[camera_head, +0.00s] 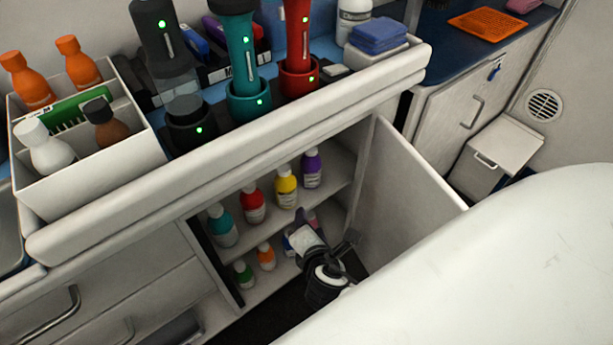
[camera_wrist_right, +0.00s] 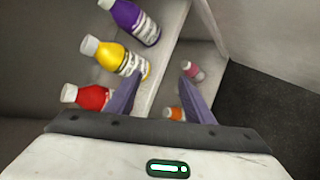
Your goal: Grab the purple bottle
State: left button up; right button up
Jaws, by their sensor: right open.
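The purple bottle (camera_head: 312,168) has a white cap and a pale label. It stands upright at the right end of the upper shelf in the open cabinet. In the right wrist view the purple bottle (camera_wrist_right: 134,22) is at the top, beyond the fingertips and left of the gap between them. My right gripper (camera_head: 302,222) is open and empty, in front of the cabinet and lower than the bottle in the picture. Its two fingers (camera_wrist_right: 160,88) show apart in the wrist view. My left gripper is not in view.
Yellow (camera_head: 286,187), red (camera_head: 252,204) and teal (camera_head: 222,226) bottles stand left of the purple one. Green (camera_head: 243,273), orange (camera_head: 266,256) and pink (camera_wrist_right: 193,71) bottles are on the lower shelf. The open cabinet door (camera_head: 405,190) bounds the right side; the counter edge (camera_head: 230,150) overhangs above.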

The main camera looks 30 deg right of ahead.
jog(key=w+d+r+n+t+h+b, duration=0.2)
jog(key=w+d+n+h+b, duration=0.15)
jog(key=w+n, duration=0.2)
jog(key=n+t+h+b, duration=0.2)
jog(key=n+h, duration=0.1)
send_near(310, 154)
jog(key=x, duration=0.2)
jog(key=b+x, duration=0.1)
jog(key=x, duration=0.3)
jog(key=shift+w+d+f+b, duration=0.1)
jog(key=shift+w+d+b, duration=0.2)
jog(key=shift+b, duration=0.1)
jog(key=b+x, duration=0.2)
jog(key=x, duration=0.3)
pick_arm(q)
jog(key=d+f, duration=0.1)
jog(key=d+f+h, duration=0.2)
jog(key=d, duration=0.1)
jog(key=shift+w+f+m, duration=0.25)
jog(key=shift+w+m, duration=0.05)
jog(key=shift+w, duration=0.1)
pick_arm(e)
grip_shut()
